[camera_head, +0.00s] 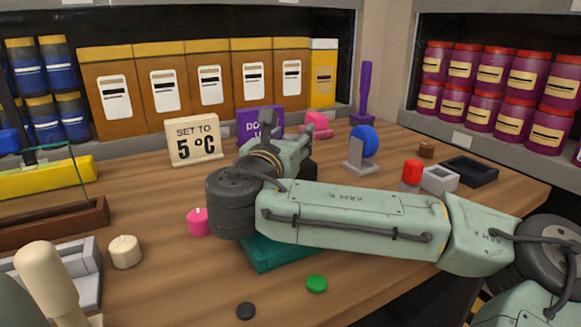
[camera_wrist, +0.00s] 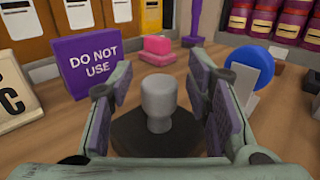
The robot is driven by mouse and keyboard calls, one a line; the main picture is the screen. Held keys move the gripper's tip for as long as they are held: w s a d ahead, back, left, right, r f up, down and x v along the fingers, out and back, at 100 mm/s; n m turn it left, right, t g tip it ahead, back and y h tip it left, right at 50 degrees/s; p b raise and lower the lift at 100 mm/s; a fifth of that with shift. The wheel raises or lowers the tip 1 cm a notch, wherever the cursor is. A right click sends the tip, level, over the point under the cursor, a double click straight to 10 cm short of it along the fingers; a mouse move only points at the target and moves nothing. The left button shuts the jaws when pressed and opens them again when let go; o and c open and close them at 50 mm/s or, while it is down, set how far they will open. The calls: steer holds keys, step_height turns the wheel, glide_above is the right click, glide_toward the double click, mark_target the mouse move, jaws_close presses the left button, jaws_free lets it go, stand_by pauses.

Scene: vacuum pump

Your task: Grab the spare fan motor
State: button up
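My gripper (camera_wrist: 160,78) is open, with purple-grey pads on both fingers. Between the fingers in the wrist view is a light grey rounded knob (camera_wrist: 158,102) on a wide dark base (camera_wrist: 157,138). Gaps show between the knob and both pads. No label shows, so I cannot tell for sure whether this is the spare fan motor. In the head view my gripper (camera_head: 275,150) is over the middle of the table, and my arm mostly hides the knob and base. A blue disc on a grey stand (camera_head: 363,145) is to the right; it also shows in the wrist view (camera_wrist: 248,70).
A purple "DO NOT USE" sign (camera_wrist: 92,62) stands left of my gripper, with a "SET TO 5 °C" sign (camera_head: 194,141) further left. A pink block (camera_wrist: 157,50) is behind the knob. A teal block (camera_head: 270,256) and a pink candle-like piece (camera_head: 198,222) are near my arm.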

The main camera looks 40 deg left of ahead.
jaws_close()
stand_by(0.3)
steer(key=shift+r, duration=0.1)
stand_by(0.5)
